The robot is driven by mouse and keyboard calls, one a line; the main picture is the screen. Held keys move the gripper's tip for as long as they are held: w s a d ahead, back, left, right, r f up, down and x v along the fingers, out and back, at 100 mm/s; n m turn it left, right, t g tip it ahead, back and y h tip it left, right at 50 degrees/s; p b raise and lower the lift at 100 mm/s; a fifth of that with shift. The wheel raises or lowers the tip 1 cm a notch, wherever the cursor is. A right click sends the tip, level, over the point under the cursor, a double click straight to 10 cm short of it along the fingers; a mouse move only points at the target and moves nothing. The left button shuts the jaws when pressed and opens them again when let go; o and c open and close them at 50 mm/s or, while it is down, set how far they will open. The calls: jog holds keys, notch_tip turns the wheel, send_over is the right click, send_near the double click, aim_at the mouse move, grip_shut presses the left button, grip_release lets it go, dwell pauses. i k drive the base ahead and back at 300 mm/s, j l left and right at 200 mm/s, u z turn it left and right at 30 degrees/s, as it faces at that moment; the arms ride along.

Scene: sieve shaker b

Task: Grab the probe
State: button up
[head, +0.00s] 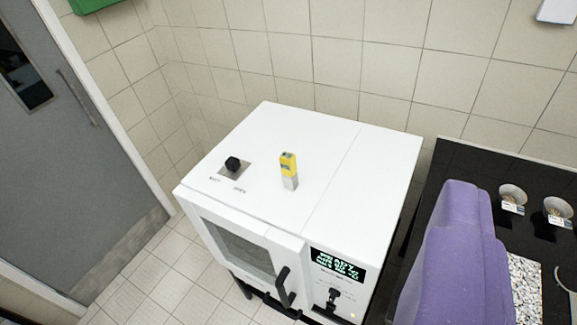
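The probe (289,170), a small block with a yellow upper part and a grey lower part, is on the white top of the boxy machine (330,140). It appears to stand upright, near the middle of the top, with clear space around it.
A black knob (233,163) sits left of the probe. The machine's front has a windowed door with a black handle (283,287) and a lit display (337,265). A black bench (470,160) with small dishes (512,195) stands right. A grey door (60,150) is left.

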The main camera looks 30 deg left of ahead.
aim_at(287, 160)
jog(key=i+j, duration=0.5)
jog(key=i, duration=0.15)
jog(key=i+j, duration=0.5)
jog(key=i, duration=0.15)
